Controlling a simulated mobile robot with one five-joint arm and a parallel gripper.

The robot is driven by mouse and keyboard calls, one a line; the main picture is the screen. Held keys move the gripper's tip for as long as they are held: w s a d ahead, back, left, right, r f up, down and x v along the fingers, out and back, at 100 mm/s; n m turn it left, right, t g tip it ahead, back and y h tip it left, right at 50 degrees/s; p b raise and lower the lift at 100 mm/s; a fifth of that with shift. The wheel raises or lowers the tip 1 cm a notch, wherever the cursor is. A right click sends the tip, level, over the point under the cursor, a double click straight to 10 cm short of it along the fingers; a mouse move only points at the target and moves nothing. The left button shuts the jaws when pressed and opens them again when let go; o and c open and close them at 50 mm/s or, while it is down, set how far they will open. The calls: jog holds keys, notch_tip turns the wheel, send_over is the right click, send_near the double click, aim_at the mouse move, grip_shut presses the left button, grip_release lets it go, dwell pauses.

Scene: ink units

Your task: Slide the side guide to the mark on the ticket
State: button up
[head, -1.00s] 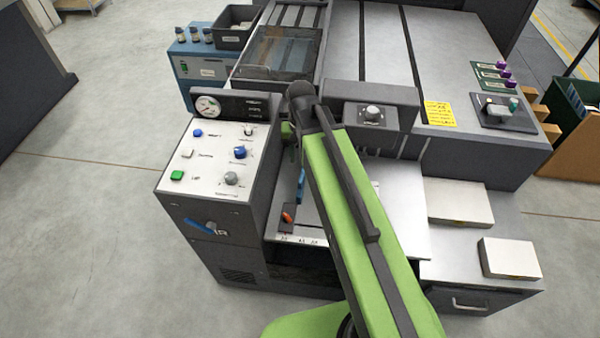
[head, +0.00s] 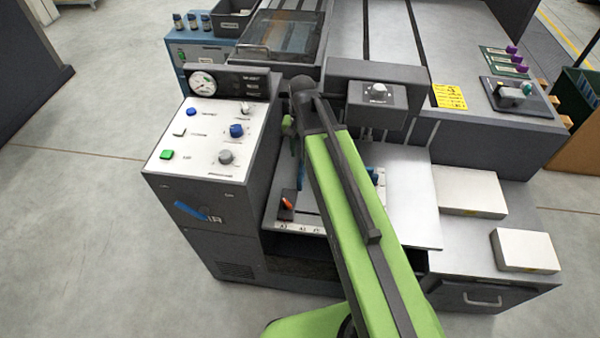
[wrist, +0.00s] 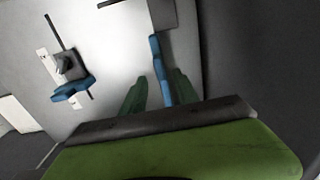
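The side guide looks like a blue upright plate (wrist: 157,65) joined to a dark block (head: 287,203) with an orange lever on the feed table, left of my arm in the head view. My gripper (wrist: 159,82) is open in the wrist view, with green fingers either side of the blue plate. The plate is nearer the right finger; I cannot tell whether they touch. My arm hides most of the gripper in the head view. A scale strip (head: 298,228) with size marks runs along the table's front edge. The yellow ticket (head: 449,96) lies on the machine top, its writing unreadable.
Another blue part (wrist: 72,90) with a dark knob sits left in the wrist view. A control panel (head: 203,135) stands left of the feed table. White paper stacks (head: 470,190) lie on the right shelf. A box with a knob (head: 377,95) overhangs the table's back.

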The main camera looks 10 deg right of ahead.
aim_at(301, 162)
notch_tip(301, 162, down, 6)
jog(key=b, duration=0.4)
jog(key=shift+b, duration=0.3)
jog(key=shift+r, duration=0.1)
grip_shut()
jog(key=shift+a, duration=0.1)
dwell(0.7)
